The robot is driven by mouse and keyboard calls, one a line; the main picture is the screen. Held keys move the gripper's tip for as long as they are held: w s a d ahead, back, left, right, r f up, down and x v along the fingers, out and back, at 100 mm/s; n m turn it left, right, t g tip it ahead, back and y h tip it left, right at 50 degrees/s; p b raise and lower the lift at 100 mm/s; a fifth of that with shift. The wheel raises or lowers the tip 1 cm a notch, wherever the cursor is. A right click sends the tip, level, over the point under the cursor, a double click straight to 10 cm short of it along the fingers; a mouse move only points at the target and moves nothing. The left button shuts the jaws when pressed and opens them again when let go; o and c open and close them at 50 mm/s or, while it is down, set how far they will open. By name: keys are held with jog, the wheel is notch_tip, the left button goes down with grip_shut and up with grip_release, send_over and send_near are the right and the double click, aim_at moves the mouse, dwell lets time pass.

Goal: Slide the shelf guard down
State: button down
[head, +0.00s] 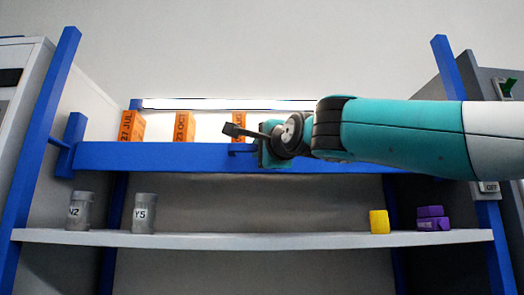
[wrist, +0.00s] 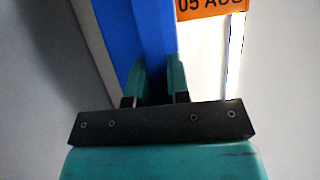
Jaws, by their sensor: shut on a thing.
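The shelf guard is a long blue horizontal bar (head: 165,156) across the front of the upper shelf in the head view. It also shows as a blue beam in the wrist view (wrist: 125,35). My gripper (head: 262,152) is at the middle of the bar, reached from the right by my teal arm. In the wrist view, my gripper's two fingers (wrist: 158,78) are closed about the blue beam. In the head view, my arm and wrist hide part of the bar's right half.
Orange date boxes (head: 130,127) stand behind the bar. The lower shelf (head: 270,240) holds grey canisters (head: 144,214), a yellow block (head: 379,221) and purple boxes (head: 432,218). Blue posts (head: 40,140) flank the rack. The lower shelf's middle is clear.

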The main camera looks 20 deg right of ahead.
jog(key=shift+r, duration=0.1)
jog(key=c, duration=1.1)
grip_release()
jog(key=b+v, duration=1.2)
jog(key=v, duration=0.5)
jog(key=shift+s, duration=0.2)
